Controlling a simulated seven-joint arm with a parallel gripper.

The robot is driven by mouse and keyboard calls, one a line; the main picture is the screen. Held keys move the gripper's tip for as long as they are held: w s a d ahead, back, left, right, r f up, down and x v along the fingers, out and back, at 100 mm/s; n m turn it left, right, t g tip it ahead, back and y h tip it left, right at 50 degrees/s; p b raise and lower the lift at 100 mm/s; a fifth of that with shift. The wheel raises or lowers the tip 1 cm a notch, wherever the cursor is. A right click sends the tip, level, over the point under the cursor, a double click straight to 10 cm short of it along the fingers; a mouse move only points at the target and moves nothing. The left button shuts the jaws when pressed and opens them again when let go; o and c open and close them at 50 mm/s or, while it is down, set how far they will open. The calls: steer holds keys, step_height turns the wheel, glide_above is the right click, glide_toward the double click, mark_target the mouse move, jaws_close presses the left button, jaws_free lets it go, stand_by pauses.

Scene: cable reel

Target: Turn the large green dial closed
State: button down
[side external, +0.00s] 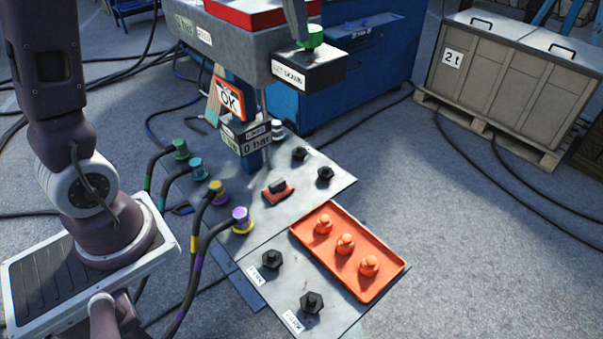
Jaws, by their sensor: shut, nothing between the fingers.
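The green dial (313,36) sits on top of a dark box (318,71) that juts from the right end of the grey panel (222,52). The box has a white label on its front, too small to read surely. A grey tapered piece, which looks like the closed fingers of my gripper (296,22), comes down from the top edge just left of the dial. Its tip is beside or behind the dial; I cannot tell whether they touch. The rest of the gripper is out of frame. The dial's setting cannot be read.
Hoses with coloured connectors (240,217) rise at left of the grey plate (318,190). An orange tray (399,266) holds three orange plugs. A blue cabinet (385,60) and crate (495,75) stand behind.

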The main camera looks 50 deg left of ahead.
steer(key=shift+s+d+r, duration=0.1)
steer(key=shift+s+r, duration=0.05)
steer(key=shift+s, duration=0.1)
steer(key=v, duration=0.2)
steer(key=w+v, duration=0.1)
steer(key=v, duration=0.2)
steer(key=shift+r, duration=0.45)
steer(key=a+f, duration=0.1)
steer(key=f, duration=0.1)
steer(key=a+f, duration=0.1)
steer(key=f, duration=0.1)
steer(key=a+f, duration=0.1)
steer(key=f, duration=0.1)
steer(key=shift+w+a, duration=0.3)
steer(key=shift+d, duration=0.15)
